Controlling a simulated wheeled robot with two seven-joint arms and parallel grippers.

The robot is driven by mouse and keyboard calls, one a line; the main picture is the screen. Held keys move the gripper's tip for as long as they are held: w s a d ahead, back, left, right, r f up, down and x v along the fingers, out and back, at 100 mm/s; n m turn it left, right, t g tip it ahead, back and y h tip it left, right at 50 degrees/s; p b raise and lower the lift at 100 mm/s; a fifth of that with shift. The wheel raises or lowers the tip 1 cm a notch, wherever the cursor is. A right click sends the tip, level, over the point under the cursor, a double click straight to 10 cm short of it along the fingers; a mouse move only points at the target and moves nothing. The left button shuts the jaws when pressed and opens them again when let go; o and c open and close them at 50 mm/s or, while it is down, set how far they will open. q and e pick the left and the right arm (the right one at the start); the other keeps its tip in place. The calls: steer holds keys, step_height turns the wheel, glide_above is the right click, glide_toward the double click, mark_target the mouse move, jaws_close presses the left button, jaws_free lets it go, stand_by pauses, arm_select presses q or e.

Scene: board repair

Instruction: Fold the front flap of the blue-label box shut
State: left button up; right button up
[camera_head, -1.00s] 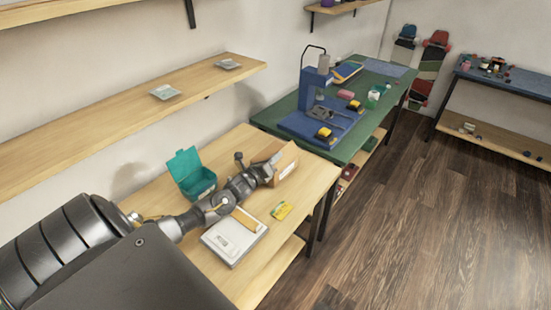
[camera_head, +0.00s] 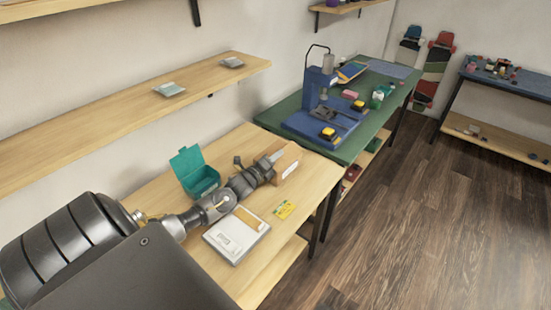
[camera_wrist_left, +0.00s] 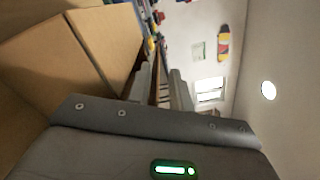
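The cardboard box (camera_head: 288,166) stands at the far right end of the light wooden bench, with a pale label on its front side. Its label colour is too small to tell. My left gripper (camera_head: 272,158) is at the box's left and top edge, its fingers partly over the box top. In the left wrist view, the brown cardboard of the box (camera_wrist_left: 50,62) fills the left side, with a lighter panel beside the fingers. The left gripper (camera_wrist_left: 162,88) shows two fingers with a gap between them and nothing clearly held. Whether the fingers touch the flap is unclear. My right gripper is out of view.
An open teal box (camera_head: 200,180) stands behind my left forearm. A green bench (camera_head: 350,150) with a blue press (camera_head: 318,92) stands beyond the box.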

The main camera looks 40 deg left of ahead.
arm_select(q)
steer(key=shift+f, duration=0.35)
steer(key=shift+d+r+m, duration=0.1)
steer(key=shift+r+m, duration=0.05)
steer(key=shift+m, duration=0.15)
steer(key=m, duration=0.1)
steer(key=d+r+m, duration=0.1)
steer(key=m, duration=0.1)
steer(key=m+p, duration=0.1)
steer(key=shift+d+r+m, duration=0.15)
steer(key=shift+r+m, duration=0.15)
steer(key=shift+m, duration=0.1)
steer(key=s+b, duration=0.2)
steer(key=s, duration=0.8)
steer(key=w+d+r+m+g+h, duration=0.1)
steer(key=w+d+m+h, duration=0.1)
steer(key=d, duration=0.8)
steer(key=w+d+r+m+g+h+b, duration=0.1)
steer(key=d+m+h, duration=0.4)
steer(key=d, duration=0.5)
steer(key=w+d+r+m+g+h+b, duration=0.1)
steer(key=w+d+m+h, duration=0.3)
steer(key=d, duration=0.6)
steer(key=shift+w+r+g+h, duration=0.45)
steer(key=shift+r+g+h, duration=0.4)
steer(key=shift+h, duration=0.55)
steer(key=shift+f, duration=0.1)
